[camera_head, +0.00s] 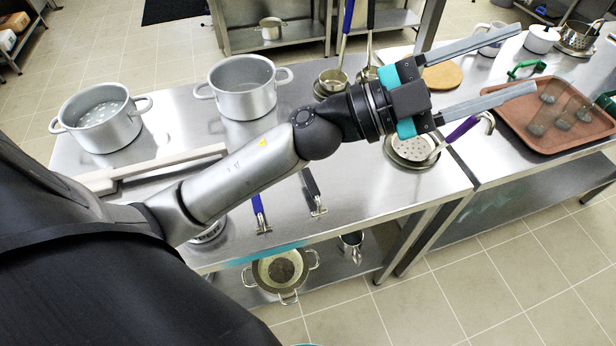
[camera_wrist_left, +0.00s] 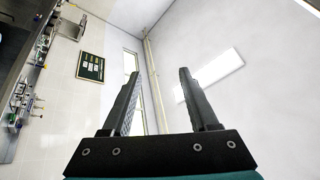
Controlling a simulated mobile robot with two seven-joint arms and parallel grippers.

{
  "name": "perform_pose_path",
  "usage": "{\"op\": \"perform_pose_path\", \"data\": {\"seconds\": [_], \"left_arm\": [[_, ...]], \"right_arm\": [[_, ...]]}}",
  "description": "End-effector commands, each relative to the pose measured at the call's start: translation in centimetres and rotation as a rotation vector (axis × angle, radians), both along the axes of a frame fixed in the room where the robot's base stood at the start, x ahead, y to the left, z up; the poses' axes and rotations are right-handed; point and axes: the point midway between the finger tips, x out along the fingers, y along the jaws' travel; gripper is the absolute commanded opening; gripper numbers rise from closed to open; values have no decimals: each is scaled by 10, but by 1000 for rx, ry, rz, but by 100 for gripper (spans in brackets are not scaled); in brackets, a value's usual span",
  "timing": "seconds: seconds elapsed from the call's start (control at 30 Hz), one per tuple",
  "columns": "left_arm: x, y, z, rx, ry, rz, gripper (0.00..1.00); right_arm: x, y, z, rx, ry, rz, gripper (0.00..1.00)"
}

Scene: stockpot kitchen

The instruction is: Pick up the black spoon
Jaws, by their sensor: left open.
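My left gripper (camera_head: 527,64) is open and empty, held high over the right part of the steel table, its two fingers pointing right. I cannot tell which one is the black spoon. My right gripper is not in view.
Two pots (camera_head: 245,88), (camera_head: 101,118) stand on the table at the left. A blue handle (camera_head: 259,212) lies near the front edge. A purple-handled skimmer (camera_head: 462,130) lies below the gripper. A brown tray (camera_head: 520,115) with glasses is at the right.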

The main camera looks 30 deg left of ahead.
Motion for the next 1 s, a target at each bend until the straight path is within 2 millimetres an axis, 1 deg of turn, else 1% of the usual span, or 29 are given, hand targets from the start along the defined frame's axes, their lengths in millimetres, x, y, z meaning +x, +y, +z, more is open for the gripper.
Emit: {"op": "perform_pose_path", "data": {"seconds": [0.03,0.07,0.1,0.17,0.2,0.27,0.3,0.37,0.4,0.47,0.5,0.57,0.6,0.67,0.7,0.8,0.9,1.0], "left_arm": [[-8,-13,-4,87,-41,-81,60],[-14,-20,-9,141,-60,-131,60],[-21,-27,-17,218,-76,-194,60],[-30,-35,-34,343,-90,-283,60],[-35,-37,-48,433,-89,-336,60],[-40,-35,-69,572,-77,-405,60],[-41,-31,-85,668,-58,-445,60],[-41,-19,-108,817,-19,-490,60],[-40,-7,-124,920,17,-512,60],[-36,15,-144,1072,84,-529,60],[-33,33,-157,1172,138,-532,60],[-26,64,-171,1319,228,-520,60],[-23,85,-178,1411,294,-502,60],[-18,117,-184,1531,393,-468,60],[-15,138,-186,1601,461,-439,60],[-12,182,-184,1734,608,-365,60],[-11,211,-180,1813,713,-306,60],[-12,226,-178,1852,773,-270,60]], "right_arm": [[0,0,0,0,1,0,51],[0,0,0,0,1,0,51],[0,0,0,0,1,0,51],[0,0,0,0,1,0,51],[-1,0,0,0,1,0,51],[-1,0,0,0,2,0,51],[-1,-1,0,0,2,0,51],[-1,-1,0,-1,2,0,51],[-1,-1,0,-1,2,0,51],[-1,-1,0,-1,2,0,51],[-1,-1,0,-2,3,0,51],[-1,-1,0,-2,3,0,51],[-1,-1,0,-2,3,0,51],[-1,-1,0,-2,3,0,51],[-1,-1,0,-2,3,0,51],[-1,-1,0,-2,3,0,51],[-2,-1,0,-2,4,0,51],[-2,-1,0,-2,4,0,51]]}}
